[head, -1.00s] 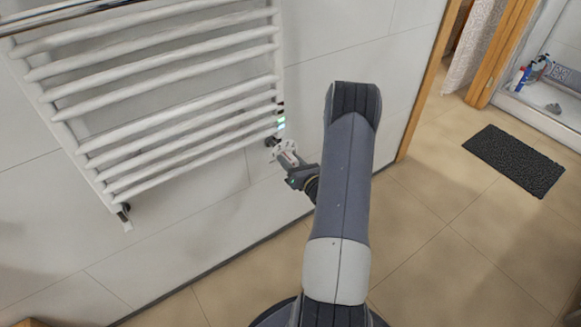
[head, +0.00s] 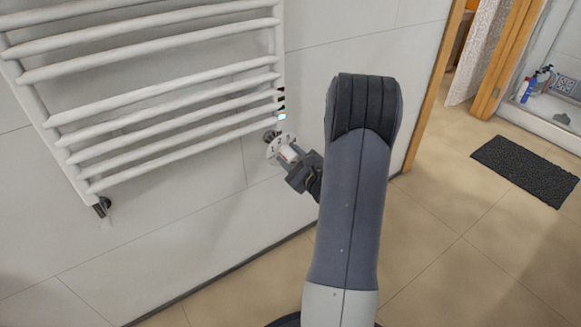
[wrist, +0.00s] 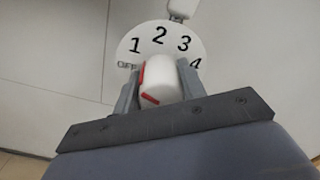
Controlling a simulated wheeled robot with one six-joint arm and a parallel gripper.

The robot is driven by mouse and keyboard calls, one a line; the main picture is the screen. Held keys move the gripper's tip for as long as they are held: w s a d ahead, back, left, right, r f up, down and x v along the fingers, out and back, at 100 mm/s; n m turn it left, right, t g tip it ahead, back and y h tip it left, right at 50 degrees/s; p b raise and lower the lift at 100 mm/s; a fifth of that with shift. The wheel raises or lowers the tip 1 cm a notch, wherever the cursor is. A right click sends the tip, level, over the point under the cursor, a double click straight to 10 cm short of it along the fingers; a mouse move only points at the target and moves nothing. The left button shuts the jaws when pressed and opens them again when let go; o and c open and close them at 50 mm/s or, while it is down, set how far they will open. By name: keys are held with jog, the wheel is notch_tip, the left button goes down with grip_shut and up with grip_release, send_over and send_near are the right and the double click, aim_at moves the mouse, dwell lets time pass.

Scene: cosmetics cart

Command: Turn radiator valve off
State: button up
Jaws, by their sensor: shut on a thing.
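The radiator valve has a white knob with red marks (wrist: 160,80), in front of a white dial plate (wrist: 160,37) marked OFF, 1, 2, 3 and 4. In the wrist view my gripper (wrist: 157,85) is shut on the knob, with one finger on each side. One red mark is on the knob's left edge and another on its lower front. I cannot tell which number the knob is set to. In the head view the dial (head: 281,146) sits below the radiator's lower right corner, and my gripper (head: 294,158) reaches it from the right.
A white towel radiator (head: 165,112) hangs on the tiled wall above the valve. My arm covers the middle of the head view. A dark mat (head: 525,170) lies on the open floor at right, near a wooden door frame (head: 428,90) and a shower.

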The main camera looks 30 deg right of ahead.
jog(key=n+b, duration=0.4)
jog(key=b, duration=0.1)
jog(key=shift+f, duration=0.3)
jog(key=shift+r+n+b, duration=0.1)
jog(key=shift+n+b, duration=0.7)
jog(key=shift+n, duration=0.1)
jog(key=o, duration=1)
jog(key=shift+r, duration=0.1)
jog(key=s+p, duration=0.2)
jog(key=s, duration=0.8)
jog(key=shift+s+a, duration=0.1)
jog(key=shift+s, duration=0.3)
